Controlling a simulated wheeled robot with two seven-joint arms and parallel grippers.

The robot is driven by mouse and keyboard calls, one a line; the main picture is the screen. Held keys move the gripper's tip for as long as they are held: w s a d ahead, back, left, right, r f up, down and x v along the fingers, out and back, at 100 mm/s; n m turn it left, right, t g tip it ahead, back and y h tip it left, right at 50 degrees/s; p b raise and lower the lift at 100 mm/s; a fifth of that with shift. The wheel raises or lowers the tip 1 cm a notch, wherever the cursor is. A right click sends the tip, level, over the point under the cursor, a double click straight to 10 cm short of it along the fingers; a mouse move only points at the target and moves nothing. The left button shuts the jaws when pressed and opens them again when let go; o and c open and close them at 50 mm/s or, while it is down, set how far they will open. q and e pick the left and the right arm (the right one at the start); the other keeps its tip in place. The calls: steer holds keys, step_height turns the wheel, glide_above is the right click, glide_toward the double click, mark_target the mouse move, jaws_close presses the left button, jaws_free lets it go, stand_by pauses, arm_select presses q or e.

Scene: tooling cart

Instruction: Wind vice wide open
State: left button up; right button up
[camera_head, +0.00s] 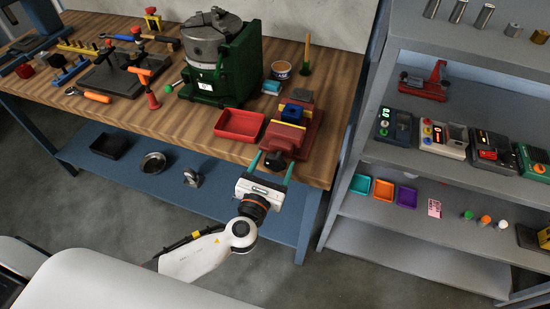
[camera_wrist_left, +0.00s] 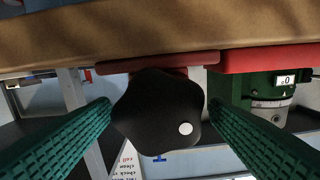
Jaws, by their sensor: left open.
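The red vice (camera_head: 283,139) sits at the front right edge of the wooden bench. A blue block (camera_head: 292,113) is between its yellow-faced jaws; whether they touch it is too small to tell. The vice's dark knob (camera_head: 275,161) faces the front. In the left wrist view the knob (camera_wrist_left: 158,112) is black and lobed, with a white dot at its lower right. My left gripper (camera_head: 272,166) is open, its green fingers on either side of the knob. My right gripper is not in view.
A red tray (camera_head: 240,125) lies just left of the vice. A green machine (camera_head: 226,72) stands behind it. A tin (camera_head: 281,70) and an upright wooden-handled tool (camera_head: 306,55) stand behind the vice. A grey shelf unit (camera_head: 400,217) is to the right.

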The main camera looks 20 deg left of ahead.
arm_select(q)
steer(key=shift+w, duration=0.75)
steer(key=c, duration=1)
steer(key=shift+o, duration=0.2)
steer(key=shift+n, duration=0.3)
